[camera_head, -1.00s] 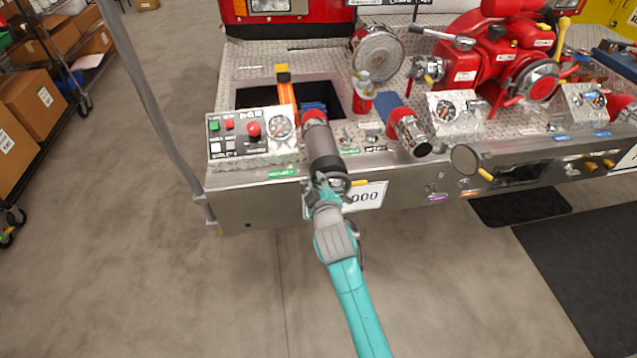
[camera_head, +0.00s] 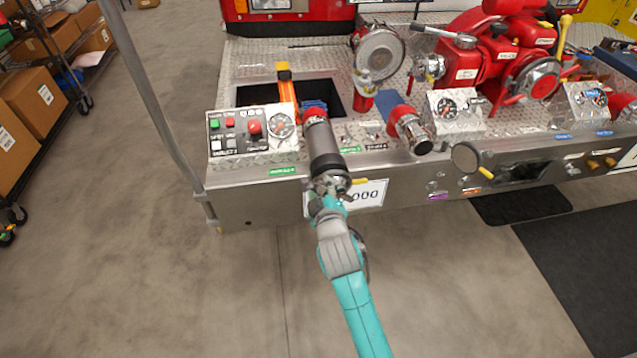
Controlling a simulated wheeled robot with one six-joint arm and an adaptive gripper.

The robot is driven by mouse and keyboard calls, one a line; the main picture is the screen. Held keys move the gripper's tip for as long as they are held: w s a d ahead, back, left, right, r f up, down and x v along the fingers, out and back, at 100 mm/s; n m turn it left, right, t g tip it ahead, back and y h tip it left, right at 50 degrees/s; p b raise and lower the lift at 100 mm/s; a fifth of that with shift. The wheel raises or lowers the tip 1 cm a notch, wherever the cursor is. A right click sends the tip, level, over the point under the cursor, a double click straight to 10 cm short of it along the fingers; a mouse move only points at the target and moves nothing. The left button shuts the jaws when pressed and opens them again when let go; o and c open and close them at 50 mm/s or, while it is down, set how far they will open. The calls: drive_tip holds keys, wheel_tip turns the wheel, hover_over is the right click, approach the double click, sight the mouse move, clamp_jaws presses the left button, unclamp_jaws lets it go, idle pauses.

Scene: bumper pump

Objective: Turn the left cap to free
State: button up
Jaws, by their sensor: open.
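The left cap is a metal cap at the bumper's front face, mostly hidden behind my gripper and wrist. Its yellow handle (camera_head: 360,181) sticks out to the right, just above the white number plate (camera_head: 366,195). My gripper (camera_head: 329,186) is at the cap, left of the handle, below the end of a grey cylinder (camera_head: 324,145) with a red collar. It is open. Its fingers are small and partly blend with the metal behind, so I cannot tell whether they touch the cap. My teal arm reaches up from the bottom edge.
Another cap (camera_head: 466,158) with a yellow handle sits on the bumper to the right. A control panel (camera_head: 251,130) is at left, a red-collared coupling (camera_head: 410,130) right of the grey cylinder. A grey pole (camera_head: 150,100) stands at left. The floor in front is free.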

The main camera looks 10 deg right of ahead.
drive_tip(key=v, duration=0.8)
drive_tip(key=shift+s, duration=0.1)
drive_tip(key=s+d+f+m+y, duration=0.1)
drive_tip(key=s+d+f+m, duration=0.3)
drive_tip(key=s, duration=0.6)
drive_tip(key=s+d+f+n, duration=0.15)
drive_tip(key=s+f, duration=0.35)
drive_tip(key=s, duration=0.5)
drive_tip(key=s+d+r+m, duration=0.1)
drive_tip(key=s+r+m, duration=0.1)
drive_tip(key=s, duration=0.9)
drive_tip(key=s+d+r+m+h, duration=0.1)
drive_tip(key=s+m, duration=0.4)
drive_tip(key=s, duration=0.6)
wheel_tip(320, 180, up, 3)
drive_tip(key=shift+s+d+f, duration=0.15)
drive_tip(key=shift+d+f, duration=0.05)
drive_tip(key=shift+d, duration=0.45)
